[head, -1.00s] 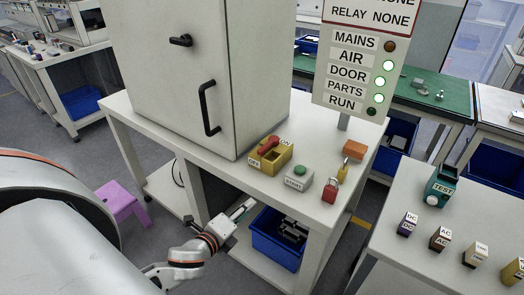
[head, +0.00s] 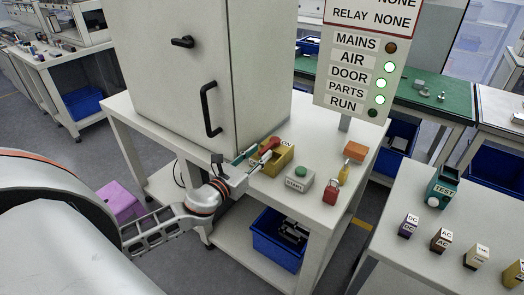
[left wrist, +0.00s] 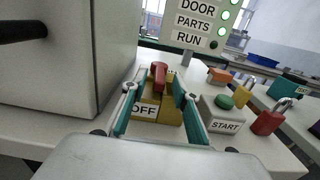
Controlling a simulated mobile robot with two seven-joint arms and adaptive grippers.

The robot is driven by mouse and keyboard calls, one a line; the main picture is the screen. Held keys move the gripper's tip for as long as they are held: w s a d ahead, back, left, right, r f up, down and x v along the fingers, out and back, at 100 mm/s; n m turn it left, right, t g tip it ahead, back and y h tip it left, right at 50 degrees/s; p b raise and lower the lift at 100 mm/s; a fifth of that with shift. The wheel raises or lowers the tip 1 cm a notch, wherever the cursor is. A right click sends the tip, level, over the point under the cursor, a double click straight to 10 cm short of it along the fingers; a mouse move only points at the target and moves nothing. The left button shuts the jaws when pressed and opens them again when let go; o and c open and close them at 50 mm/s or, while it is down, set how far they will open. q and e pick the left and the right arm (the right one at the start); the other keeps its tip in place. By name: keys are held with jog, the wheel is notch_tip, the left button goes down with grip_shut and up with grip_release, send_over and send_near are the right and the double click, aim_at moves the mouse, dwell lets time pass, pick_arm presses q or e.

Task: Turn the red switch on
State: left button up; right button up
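The switch is a yellow box (head: 280,160) with a red lever (head: 269,144), near the front edge of the white table beside the cabinet. Contact cannot be told. My right gripper is not in view.
A START box with a green button (head: 301,172) stands close right of the switch, then a red padlock (head: 330,192). The cabinet (head: 180,80) rises close at left. On the sign (head: 357,75), AIR, DOOR and PARTS lamps glow green; MAINS and RUN are dark.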

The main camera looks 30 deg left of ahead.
aim_at(269, 147)
pick_arm(q)
jog(key=shift+w, duration=1.15)
grip_shut()
